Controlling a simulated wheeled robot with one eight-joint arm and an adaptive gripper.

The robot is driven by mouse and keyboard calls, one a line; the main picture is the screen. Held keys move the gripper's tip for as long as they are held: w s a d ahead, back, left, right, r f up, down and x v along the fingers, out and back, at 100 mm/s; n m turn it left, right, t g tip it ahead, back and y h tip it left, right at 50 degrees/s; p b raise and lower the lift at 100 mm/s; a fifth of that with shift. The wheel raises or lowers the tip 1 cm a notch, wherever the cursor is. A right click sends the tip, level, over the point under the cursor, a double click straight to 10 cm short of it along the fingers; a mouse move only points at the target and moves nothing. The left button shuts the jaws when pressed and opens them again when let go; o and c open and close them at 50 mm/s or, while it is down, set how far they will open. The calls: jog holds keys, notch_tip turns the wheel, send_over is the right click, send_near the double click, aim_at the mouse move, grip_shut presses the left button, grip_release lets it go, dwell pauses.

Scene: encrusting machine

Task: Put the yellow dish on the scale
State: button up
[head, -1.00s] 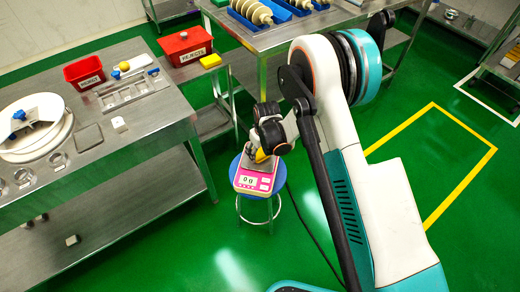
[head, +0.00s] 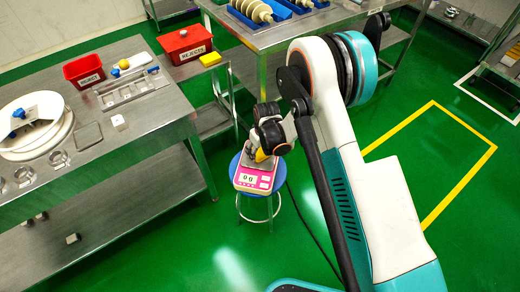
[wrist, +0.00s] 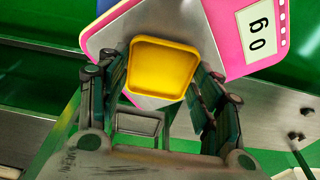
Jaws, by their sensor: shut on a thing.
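The yellow dish (wrist: 163,68) is a small square tray with a raised rim, between the two fingers of my gripper (wrist: 160,76) in the wrist view. My gripper is shut on it. In the wrist view the dish overlaps the metal plate of the pink and white scale (wrist: 232,28); I cannot tell whether it touches the plate. The scale display reads 0 g. In the head view the scale (head: 254,180) sits on a blue stool (head: 279,180). My gripper (head: 262,154) is over its back part and hides most of the dish.
A steel table (head: 155,122) at left holds a red bin (head: 84,72), a metal tray and a white round machine part. A lidded red box (head: 186,43) and a yellow item (head: 210,60) stand on a lower table behind. Green floor is clear at right.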

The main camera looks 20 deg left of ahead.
jog(key=shift+f, duration=0.15)
jog(key=o, duration=1.1)
jog(key=shift+c, duration=0.2)
jog(key=o, duration=0.4)
notch_tip(320, 180, up, 8)
jog(key=p, duration=0.3)
dwell(0.5)
dwell(0.5)
